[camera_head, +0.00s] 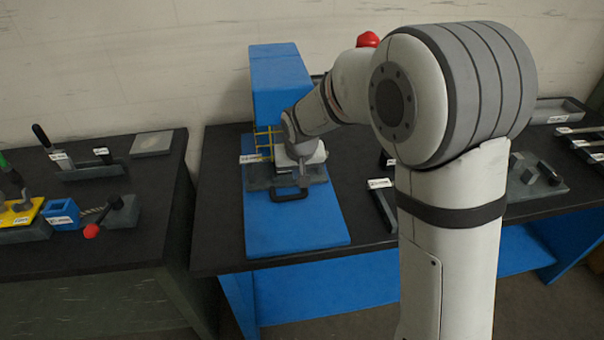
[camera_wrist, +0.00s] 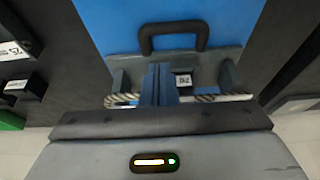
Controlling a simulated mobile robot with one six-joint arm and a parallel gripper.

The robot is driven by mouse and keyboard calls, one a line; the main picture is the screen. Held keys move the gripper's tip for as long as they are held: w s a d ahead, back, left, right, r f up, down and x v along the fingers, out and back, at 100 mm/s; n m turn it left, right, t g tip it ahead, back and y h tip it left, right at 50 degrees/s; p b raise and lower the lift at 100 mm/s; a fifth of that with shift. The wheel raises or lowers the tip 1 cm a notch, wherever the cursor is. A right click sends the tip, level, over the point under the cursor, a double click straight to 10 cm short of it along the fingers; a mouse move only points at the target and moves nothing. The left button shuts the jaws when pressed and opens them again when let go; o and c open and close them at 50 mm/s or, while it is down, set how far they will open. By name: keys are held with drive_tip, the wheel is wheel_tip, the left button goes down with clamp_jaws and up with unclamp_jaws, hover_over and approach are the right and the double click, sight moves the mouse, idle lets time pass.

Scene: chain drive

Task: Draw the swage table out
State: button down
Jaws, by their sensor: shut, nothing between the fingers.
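The swage table (camera_head: 262,183) is a grey slab on the blue bed (camera_head: 295,233) of the blue press (camera_head: 278,85). Its black loop handle (camera_head: 290,196) points toward the front of the bed. In the wrist view the slab (camera_wrist: 225,60) and the handle (camera_wrist: 174,28) lie beyond the fingers. A twisted cable (camera_wrist: 122,100) lies across the slab. My gripper (camera_head: 303,180) points down just behind the handle bar, over the slab. In the wrist view its fingers (camera_wrist: 159,72) are together and empty. I cannot tell whether they touch anything.
The blue bed is clear in front of the handle. A dark labelled bar (camera_head: 383,207) lies to its right. A second bench (camera_head: 95,250) at left holds tools and a yellow block (camera_head: 22,214). A grey block fixture (camera_head: 535,175) stands at the right.

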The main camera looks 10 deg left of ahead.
sight(296, 190)
drive_tip(key=p+x, duration=0.1)
drive_tip(key=x, duration=0.6)
drive_tip(key=shift+f, duration=0.4)
drive_tip(key=shift+w+f, duration=0.1)
drive_tip(key=shift+w, duration=0.1)
